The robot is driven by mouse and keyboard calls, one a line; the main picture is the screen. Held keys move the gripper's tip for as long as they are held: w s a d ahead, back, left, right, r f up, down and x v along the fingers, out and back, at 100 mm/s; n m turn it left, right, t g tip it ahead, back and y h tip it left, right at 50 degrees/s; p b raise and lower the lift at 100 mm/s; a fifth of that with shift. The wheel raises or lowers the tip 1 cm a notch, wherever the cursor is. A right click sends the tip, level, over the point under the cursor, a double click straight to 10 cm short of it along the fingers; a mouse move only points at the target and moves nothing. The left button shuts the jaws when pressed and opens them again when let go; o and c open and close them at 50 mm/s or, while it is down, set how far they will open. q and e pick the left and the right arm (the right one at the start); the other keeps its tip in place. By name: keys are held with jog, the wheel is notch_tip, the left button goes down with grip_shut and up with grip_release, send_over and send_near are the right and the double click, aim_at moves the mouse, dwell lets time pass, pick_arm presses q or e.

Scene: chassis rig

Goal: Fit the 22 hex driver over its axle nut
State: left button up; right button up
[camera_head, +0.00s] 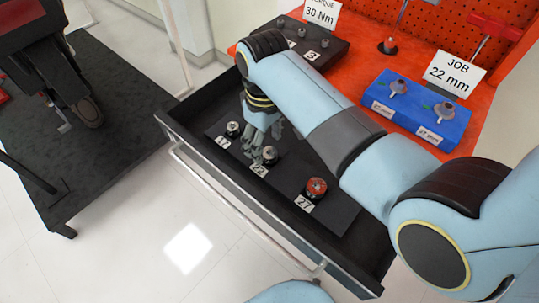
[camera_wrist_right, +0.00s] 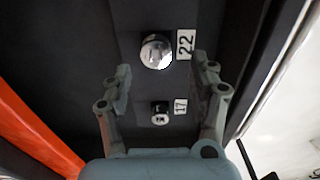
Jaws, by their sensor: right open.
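The 22 hex driver (camera_head: 270,153) is a short silver-and-black piece in the open drawer, beside its 22 label. It also shows in the right wrist view (camera_wrist_right: 156,51), just beyond my fingertips. My right gripper (camera_head: 266,142) is open and empty over the drawer, its fingers partly overlapping the 22 driver in the head view. In the wrist view its fingers (camera_wrist_right: 162,68) are spread, with the smaller 17 driver (camera_wrist_right: 160,114) seen between them. Two grey nut pieces (camera_head: 398,87) (camera_head: 445,111) stand on a blue block (camera_head: 418,105); their labels are too small to read surely. My left gripper is not in view.
A red-topped 27 driver (camera_head: 317,187) lies in the drawer (camera_head: 347,240). The orange bench holds a dark block (camera_head: 310,47) with a torque sign and a JOB 22 mm sign (camera_head: 455,73). A dark platform (camera_head: 110,130) stands at left; white floor is clear between.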

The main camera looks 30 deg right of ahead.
aim_at(268, 150)
jog(key=f, duration=0.3)
jog(key=shift+s+d+f, duration=0.2)
jog(key=shift+d+f, duration=0.1)
jog(key=shift+f, duration=0.05)
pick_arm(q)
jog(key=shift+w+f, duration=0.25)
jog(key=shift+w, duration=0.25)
pick_arm(e)
jog(key=shift+c, duration=0.2)
grip_shut()
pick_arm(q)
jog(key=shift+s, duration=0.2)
pick_arm(e)
jog(key=shift+r, duration=0.15)
